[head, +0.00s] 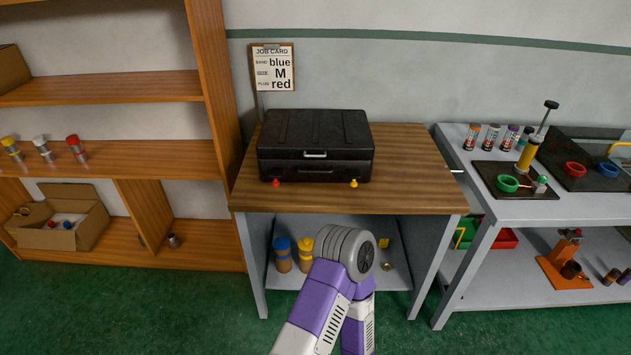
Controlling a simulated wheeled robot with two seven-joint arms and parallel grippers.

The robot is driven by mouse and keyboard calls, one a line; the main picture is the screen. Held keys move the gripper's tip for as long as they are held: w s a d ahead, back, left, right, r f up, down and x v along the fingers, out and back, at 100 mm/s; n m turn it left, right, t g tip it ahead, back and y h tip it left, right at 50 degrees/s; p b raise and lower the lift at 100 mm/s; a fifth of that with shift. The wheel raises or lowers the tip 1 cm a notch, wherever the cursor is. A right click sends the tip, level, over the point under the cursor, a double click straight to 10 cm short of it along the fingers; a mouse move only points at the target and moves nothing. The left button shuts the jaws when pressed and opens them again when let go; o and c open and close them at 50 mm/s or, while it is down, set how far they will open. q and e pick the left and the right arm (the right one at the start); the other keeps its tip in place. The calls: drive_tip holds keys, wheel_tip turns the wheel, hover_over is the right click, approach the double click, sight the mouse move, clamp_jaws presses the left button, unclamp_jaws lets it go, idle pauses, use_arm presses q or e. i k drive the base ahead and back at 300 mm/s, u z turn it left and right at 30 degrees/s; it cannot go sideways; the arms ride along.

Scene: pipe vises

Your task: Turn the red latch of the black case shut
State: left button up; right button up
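The red latch (276,182) is a small knob low on the left of the case's front. A similar yellow latch (354,183) is low on the right. Both are too small to tell how they are turned. Neither of my grippers shows. Only a purple and white arm with a grey joint is in view, in front of the bench and apart from the case.
A job card (273,69) reading blue, M, red hangs behind the case. The wooden bench top (420,185) is clear around the case. Blue and yellow containers (282,254) stand on the shelf below. A wooden shelf unit is left, a grey workbench (465,175) right.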

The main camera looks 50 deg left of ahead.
sight(275, 174)
drive_tip(key=i, duration=0.5)
drive_tip(key=u, duration=2.6)
